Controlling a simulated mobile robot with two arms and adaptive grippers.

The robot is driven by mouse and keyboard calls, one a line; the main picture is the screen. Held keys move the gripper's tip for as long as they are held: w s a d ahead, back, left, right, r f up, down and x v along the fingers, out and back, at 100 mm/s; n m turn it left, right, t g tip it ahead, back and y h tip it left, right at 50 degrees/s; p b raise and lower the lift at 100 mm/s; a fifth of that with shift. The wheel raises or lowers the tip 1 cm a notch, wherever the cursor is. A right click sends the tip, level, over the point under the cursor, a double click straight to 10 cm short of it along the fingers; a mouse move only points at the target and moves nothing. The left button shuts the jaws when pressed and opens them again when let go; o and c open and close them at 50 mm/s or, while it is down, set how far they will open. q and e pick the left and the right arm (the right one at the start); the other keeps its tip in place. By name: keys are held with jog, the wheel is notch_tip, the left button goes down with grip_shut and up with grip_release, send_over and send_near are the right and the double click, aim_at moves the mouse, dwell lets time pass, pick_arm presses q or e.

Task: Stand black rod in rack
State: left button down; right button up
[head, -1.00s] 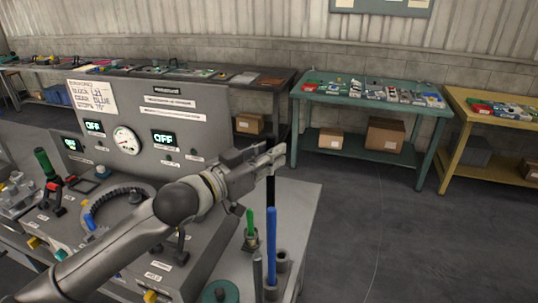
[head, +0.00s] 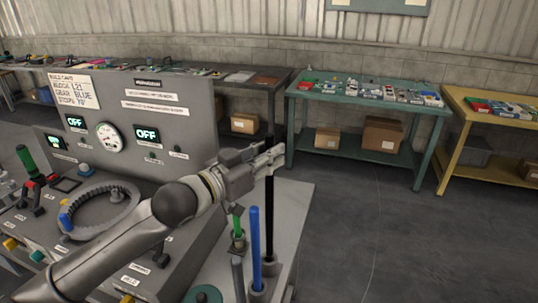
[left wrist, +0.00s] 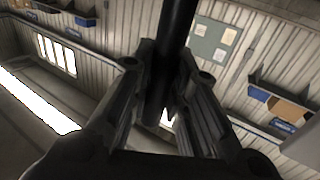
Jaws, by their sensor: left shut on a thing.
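The black rod (head: 269,205) is upright in my left gripper (head: 274,158), which is shut on it near its upper part. In the left wrist view the black rod (left wrist: 176,25) runs up between the fingers. Its lower end is at the rack (head: 262,291), at the socket just right of and behind the blue rod (head: 255,240). I cannot tell how deep the end sits, as the blue rod's holder and picture angle hide it. A green rod (head: 237,224) and a grey rod (head: 238,280) stand nearby. My right gripper is out of view.
The grey control panel (head: 150,100) with gauge and OFF displays stands left of my arm. A teal table (head: 365,95) and a yellow table (head: 490,105) stand behind to the right. Open floor lies right of the rack's bench.

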pick_arm(q)
jog(key=shift+s+r, duration=0.1)
jog(key=shift+r, duration=0.05)
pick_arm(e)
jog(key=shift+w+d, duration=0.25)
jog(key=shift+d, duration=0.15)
pick_arm(q)
jog(key=shift+p, duration=0.35)
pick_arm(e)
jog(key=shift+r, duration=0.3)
pick_arm(q)
jog(key=shift+f, duration=0.3)
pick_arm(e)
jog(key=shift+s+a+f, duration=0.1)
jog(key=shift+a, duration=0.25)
pick_arm(q)
jog(key=shift+f, duration=0.45)
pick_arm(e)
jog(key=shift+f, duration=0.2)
pick_arm(q)
jog(key=shift+f+b, duration=0.15)
jog(key=shift+b, duration=0.15)
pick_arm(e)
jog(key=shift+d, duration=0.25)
pick_arm(q)
jog(key=shift+f, duration=0.1)
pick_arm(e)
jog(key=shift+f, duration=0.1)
